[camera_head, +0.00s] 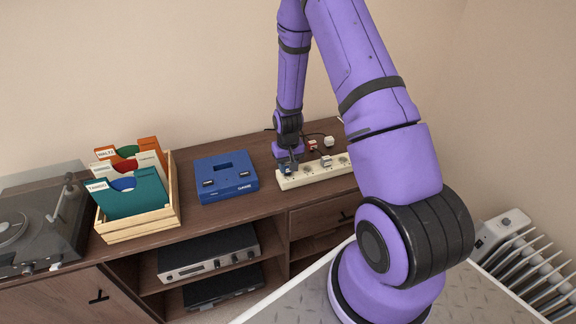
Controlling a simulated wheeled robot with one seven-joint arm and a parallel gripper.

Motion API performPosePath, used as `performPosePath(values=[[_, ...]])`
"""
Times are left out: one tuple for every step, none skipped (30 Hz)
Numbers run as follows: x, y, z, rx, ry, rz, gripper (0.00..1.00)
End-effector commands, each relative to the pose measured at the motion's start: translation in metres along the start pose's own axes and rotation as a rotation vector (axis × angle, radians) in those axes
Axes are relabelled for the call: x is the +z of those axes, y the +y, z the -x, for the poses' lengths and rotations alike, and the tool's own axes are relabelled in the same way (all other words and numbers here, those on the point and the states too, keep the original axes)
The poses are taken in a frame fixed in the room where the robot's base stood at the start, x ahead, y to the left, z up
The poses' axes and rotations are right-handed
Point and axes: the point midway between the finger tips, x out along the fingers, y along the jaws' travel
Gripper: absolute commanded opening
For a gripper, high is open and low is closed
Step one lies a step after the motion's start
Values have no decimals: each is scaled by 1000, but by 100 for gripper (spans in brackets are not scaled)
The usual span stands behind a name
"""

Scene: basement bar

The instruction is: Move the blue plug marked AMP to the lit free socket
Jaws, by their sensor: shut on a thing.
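My gripper (287,163) points down over the left end of the cream power strip (305,180), shut on the blue plug (285,169). Only a little of the plug shows below the fingers. Its AMP mark is not readable. I cannot tell whether it sits in a socket or just above one. The strip lies slanted on the sideboard, with several sockets along its top. A pale plug (326,161) stands at the strip's middle. My arm hides the strip's right end, and I cannot make out which socket is lit.
A red plug (312,145) and a white plug (329,141) with dark cables lie behind the strip. A blue console (227,178) stands left of it on the sideboard (255,212). Further left are a wooden record crate (140,228) and a turntable (35,228).

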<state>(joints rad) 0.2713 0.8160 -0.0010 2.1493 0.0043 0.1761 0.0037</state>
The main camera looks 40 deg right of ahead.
Motion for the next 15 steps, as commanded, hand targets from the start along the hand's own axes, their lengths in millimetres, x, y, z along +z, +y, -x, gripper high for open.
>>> performPosePath(values=[[0, 0, 0, 0, 0, 0, 12], [0, 0, 0, 0, 0, 0, 12], [0, 0, -1, 0, 0, 0, 12], [0, 0, -1, 0, 0, 0, 12], [0, 0, -1, 0, 0, 0, 12], [0, 0, -2, 0, 0, 0, 12], [0, 0, -2, 0, 0, 0, 12], [0, 0, -3, 0, 0, 0, 12], [0, 0, -3, 0, 0, 0, 12], [0, 0, -4, 0, 0, 0, 12], [0, 0, -4, 0, 0, 0, 12], [0, 0, -5, 0, 0, 0, 12], [0, 0, -5, 0, 0, 0, 12], [0, 0, -6, 0, 0, 0, 12], [0, 0, -6, 0, 0, 0, 12]])
